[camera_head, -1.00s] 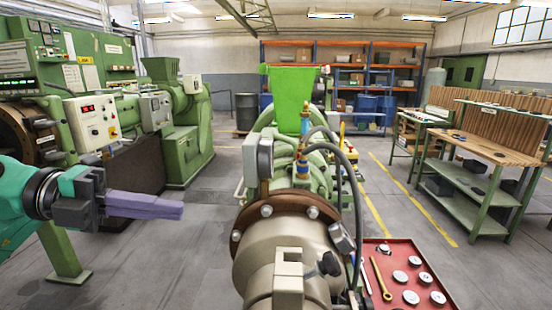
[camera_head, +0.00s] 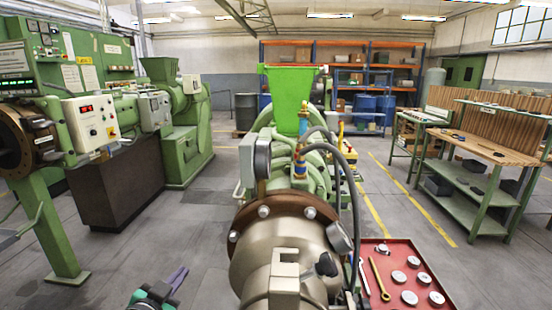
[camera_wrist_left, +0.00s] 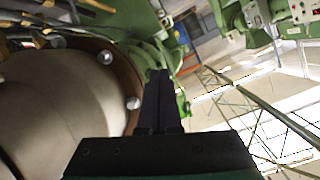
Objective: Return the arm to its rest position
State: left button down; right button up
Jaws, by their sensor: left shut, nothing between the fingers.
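My left gripper (camera_head: 172,280) shows at the bottom edge of the head view, left of the extruder barrel (camera_head: 283,245). Its purple fingers are shut and empty, pointing up and to the right. Most of the left arm is below the frame. In the left wrist view the dark fingers (camera_wrist_left: 158,100) lie together with nothing between them. The pale barrel and its bolted flange (camera_wrist_left: 120,75) fill the left of that view; I cannot tell the exact gap to the fingers. My right gripper is not in view.
A green hopper (camera_head: 290,95) stands on the central extruder. A red tray (camera_head: 425,300) with metal discs and a wrench is at the lower right. Another green extruder (camera_head: 185,130) stands at the left. The floor (camera_head: 200,235) between the machines is clear.

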pick_arm(q)
jog(key=s+f+n+g, duration=0.4)
jog(key=s+f+g, duration=0.7)
jog(key=s+f, duration=0.85)
jog(key=s+f+g, duration=0.1)
jog(key=s+f, duration=0.2)
jog(key=f, duration=1.8)
jog(key=s+a+f, duration=0.2)
jog(key=s+f, duration=0.5)
jog(key=s, duration=0.2)
jog(key=s+a+f+g+y, duration=0.1)
jog(key=s+a+f, duration=0.1)
jog(key=s+f, duration=0.6)
jog(key=shift+s+f+m+g, duration=0.25)
jog(key=shift+s+m+g, duration=0.05)
jog(key=shift+s+m, duration=0.1)
jog(key=shift+d, duration=0.1)
